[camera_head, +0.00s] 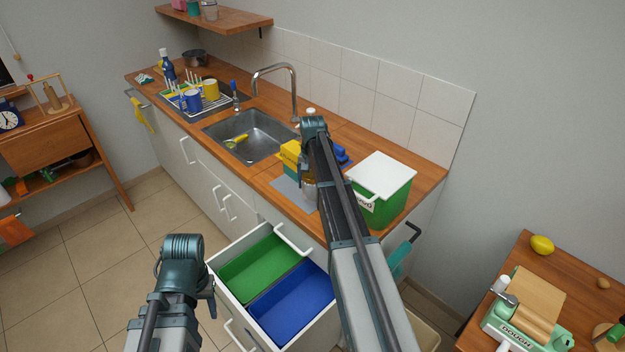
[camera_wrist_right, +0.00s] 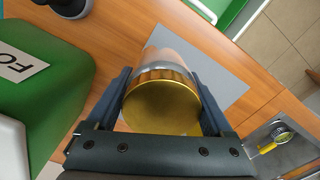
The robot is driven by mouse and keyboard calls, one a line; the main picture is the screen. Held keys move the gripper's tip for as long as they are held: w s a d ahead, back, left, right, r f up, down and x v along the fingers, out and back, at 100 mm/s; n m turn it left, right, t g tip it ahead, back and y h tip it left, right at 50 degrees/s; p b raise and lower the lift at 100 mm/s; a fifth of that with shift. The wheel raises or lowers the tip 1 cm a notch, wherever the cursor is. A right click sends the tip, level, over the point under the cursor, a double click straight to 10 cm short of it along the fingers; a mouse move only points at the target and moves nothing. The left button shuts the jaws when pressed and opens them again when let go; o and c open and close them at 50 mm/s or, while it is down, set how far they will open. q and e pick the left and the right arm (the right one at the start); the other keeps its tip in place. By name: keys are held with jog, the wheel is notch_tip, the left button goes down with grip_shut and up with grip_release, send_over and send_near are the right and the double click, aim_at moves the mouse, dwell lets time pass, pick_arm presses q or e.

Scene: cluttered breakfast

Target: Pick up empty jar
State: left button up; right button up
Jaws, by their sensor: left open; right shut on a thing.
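The jar has a clear body and a gold lid (camera_wrist_right: 160,108). In the right wrist view my right gripper (camera_wrist_right: 162,85) is shut on it, with one finger on each side just behind the lid. In the head view a part of the jar (camera_head: 309,189) shows beside my right arm, over the counter near a grey mat (camera_head: 285,189). My right arm hides the rest of the jar and the fingers there. I cannot tell whether the jar touches the mat. My left gripper (camera_head: 184,288) is low at the left front, apart from the counter, and mostly hidden by its own wrist.
A green bin with a white lid (camera_head: 382,170) stands right of the jar. Yellow and blue things (camera_head: 291,153) stand behind the mat. The sink (camera_head: 250,148) is to the left. Below, an open drawer holds a green bin (camera_head: 255,268) and a blue bin (camera_head: 290,305).

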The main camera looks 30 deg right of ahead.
jog(key=s+a+r+p, duration=0.1)
jog(key=s+a, duration=0.5)
jog(key=s, duration=0.6)
jog(key=shift+r, duration=0.1)
